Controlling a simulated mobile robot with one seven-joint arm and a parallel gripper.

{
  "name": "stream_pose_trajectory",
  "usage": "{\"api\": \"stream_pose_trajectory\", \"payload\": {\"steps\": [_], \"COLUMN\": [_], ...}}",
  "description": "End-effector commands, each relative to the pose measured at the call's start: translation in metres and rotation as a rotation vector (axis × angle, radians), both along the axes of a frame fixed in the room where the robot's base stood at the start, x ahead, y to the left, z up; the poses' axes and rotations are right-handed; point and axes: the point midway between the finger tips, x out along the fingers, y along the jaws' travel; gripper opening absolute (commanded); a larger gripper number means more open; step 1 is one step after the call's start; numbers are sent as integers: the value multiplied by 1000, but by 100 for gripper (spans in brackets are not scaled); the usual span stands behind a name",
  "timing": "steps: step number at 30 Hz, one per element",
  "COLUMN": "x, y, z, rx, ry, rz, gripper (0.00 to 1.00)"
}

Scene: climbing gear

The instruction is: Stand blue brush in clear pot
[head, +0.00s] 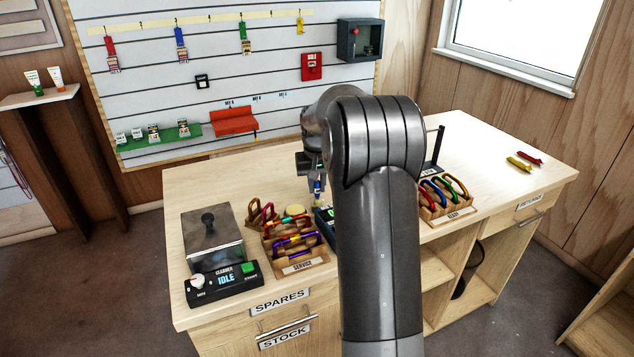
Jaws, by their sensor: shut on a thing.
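My gripper (312,168) is above the middle of the workbench, left of my forearm, pointing down. It is shut on a small blue thing (317,187), which looks like the blue brush and hangs about upright below the fingers. Its lower end is pale and small. The clear pot cannot be made out; my arm hides the bench right of the gripper.
Left of the gripper, a wooden service tray (305,265) holds coloured carabiners. A cleaner box (213,240) stands at the left. A dark device (325,216) is partly hidden by my arm. A ready rack (446,208) is at the right. The far right bench is mostly clear.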

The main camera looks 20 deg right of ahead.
Motion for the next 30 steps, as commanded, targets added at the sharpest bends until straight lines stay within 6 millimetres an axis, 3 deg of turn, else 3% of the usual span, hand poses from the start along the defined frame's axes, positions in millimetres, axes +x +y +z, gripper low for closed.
{"api": "stream_pose_trajectory", "payload": {"steps": [13,14,21,30], "x": [0,0,0,0], "y": [0,0,0,0], "z": [-6,-6,-6,-4], "rx": [0,0,0,0], "ry": [0,0,0,-1], "rz": [0,0,0,0], "gripper": [0,20,39,43]}}
